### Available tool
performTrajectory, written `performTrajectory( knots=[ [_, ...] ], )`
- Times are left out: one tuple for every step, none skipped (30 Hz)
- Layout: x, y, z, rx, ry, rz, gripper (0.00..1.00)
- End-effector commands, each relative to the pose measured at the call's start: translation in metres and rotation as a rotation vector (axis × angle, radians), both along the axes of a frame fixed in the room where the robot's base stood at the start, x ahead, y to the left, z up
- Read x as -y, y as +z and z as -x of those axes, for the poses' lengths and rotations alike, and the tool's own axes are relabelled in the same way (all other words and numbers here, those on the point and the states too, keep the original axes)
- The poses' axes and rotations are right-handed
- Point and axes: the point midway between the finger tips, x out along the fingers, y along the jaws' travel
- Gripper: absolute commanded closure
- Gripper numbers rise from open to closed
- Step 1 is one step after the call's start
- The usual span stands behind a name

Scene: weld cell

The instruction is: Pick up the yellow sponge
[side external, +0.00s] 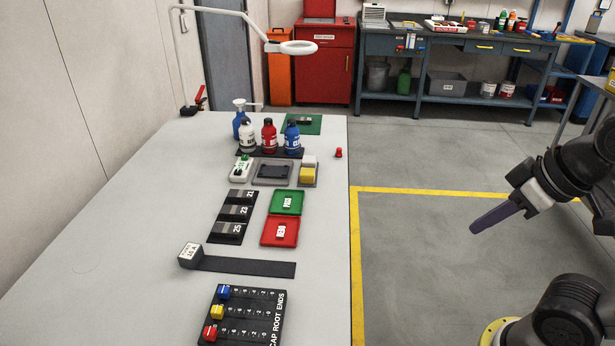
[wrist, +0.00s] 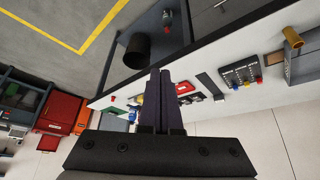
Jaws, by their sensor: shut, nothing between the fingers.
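The yellow sponge (side external: 307,175) sits on a small grey holder near the right edge of the table, beside a dark grey square tray. A pale grey block is just behind it. My gripper (side external: 475,230) is to the right of the table, over the floor, well apart from the sponge. Its dark purple fingers are together with nothing between them. In the wrist view my gripper (wrist: 161,72) also shows shut, its fingers covering part of the table. I cannot make out the sponge in the wrist view.
Around the sponge are bottles (side external: 269,135), a green tray (side external: 286,202), a red tray (side external: 280,231) and black numbered blocks (side external: 234,212). A small red object (side external: 338,153) stands at the table's right edge. A ring lamp (side external: 298,47) overhangs the far end. The table's left side is clear.

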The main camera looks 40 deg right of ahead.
Motion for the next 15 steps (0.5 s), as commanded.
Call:
performTrajectory(
  knots=[
    [0.0000,0.0000,0.0000,0.000,0.000,0.000,1.00],
    [0.0000,0.0000,0.0000,0.000,0.000,0.000,1.00],
    [0.0000,0.0000,0.0000,0.000,0.000,0.000,1.00],
    [0.0000,0.0000,0.0000,0.000,0.000,0.000,1.00],
    [0.0000,0.0000,0.0000,0.000,0.000,0.000,1.00],
    [0.0000,0.0000,0.0000,0.000,0.000,0.000,1.00],
    [0.0000,0.0000,0.0000,0.000,0.000,0.000,0.95],
    [0.0000,0.0000,0.0000,0.000,0.000,0.000,0.89],
    [0.0000,0.0000,0.0000,0.000,0.000,0.000,0.82],
    [0.0000,0.0000,0.0000,0.000,0.000,0.000,0.77],
    [0.0000,0.0000,0.0000,0.000,0.000,0.000,0.71],
    [0.0000,0.0000,0.0000,0.000,0.000,0.000,0.64],
    [0.0000,0.0000,0.0000,0.000,0.000,0.000,0.59],
    [0.0000,0.0000,0.0000,0.000,0.000,0.000,0.53],
    [0.0000,0.0000,0.0000,0.000,0.000,0.000,0.46]
  ],
)
